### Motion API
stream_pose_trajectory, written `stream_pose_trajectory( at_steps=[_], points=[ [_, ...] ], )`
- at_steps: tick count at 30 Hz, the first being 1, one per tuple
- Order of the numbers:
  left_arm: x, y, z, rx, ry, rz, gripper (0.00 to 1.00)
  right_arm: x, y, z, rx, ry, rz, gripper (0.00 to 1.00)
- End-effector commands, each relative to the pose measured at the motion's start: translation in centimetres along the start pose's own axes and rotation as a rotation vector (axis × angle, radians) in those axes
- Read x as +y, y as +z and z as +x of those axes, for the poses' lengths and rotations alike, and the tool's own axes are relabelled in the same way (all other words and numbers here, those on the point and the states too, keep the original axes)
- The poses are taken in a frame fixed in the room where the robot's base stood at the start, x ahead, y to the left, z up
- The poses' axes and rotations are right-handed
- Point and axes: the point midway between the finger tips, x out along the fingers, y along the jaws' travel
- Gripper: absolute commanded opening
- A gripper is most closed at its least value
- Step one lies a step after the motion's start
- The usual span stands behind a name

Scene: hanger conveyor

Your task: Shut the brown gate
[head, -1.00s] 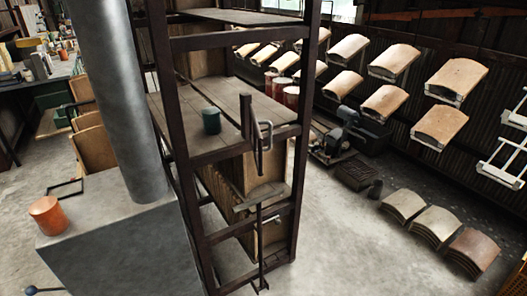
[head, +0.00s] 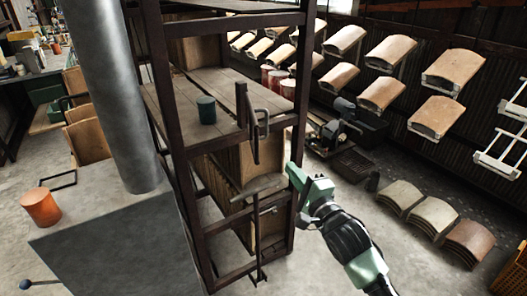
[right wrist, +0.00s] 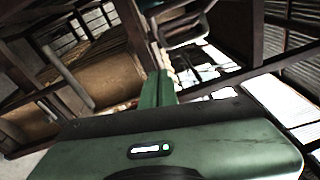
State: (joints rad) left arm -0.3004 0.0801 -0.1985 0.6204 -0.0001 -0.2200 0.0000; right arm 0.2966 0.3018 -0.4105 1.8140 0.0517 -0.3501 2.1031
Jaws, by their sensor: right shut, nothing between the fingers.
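The brown gate (head: 254,128) appears to be the narrow dark brown upright piece at the front of the rack, seen nearly edge-on. A grey metal loop handle (head: 265,122) is on its right side. It seems to stand out from the rack, but its exact angle is hard to tell. My right gripper (head: 291,169) is shut and empty, below and to the right of the handle, apart from it. In the right wrist view its green fingers (right wrist: 157,88) are together, with a dark curved bar beyond. My left gripper is not in view.
The dark rack (head: 180,130) has wooden shelves, with a dark teal cup (head: 206,110) on one. A thin upright rod (head: 257,235) stands below the gate. An orange cup (head: 41,207) is on a grey block at left. Floor right of the rack is partly clear.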

Motion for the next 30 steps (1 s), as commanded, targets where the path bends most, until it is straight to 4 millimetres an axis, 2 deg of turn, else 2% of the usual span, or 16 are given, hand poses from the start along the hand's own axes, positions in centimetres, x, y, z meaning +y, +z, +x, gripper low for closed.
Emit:
stream_pose_trajectory(
  at_steps=[17, 18, 22, 30],
  points=[
    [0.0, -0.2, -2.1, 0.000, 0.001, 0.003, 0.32, -0.1, 0.1, 10.0, 0.000, 0.003, -0.001, 0.00],
    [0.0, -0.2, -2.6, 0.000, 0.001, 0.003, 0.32, -0.1, 1.2, 10.0, -0.002, 0.003, 0.001, 0.00],
    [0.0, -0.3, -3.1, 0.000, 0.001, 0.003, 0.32, 0.0, 2.8, 10.3, -0.001, 0.003, 0.001, 0.00],
    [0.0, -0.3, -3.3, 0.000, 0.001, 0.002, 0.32, 0.2, 3.9, 10.6, 0.002, 0.003, -0.001, 0.00]
  ],
)
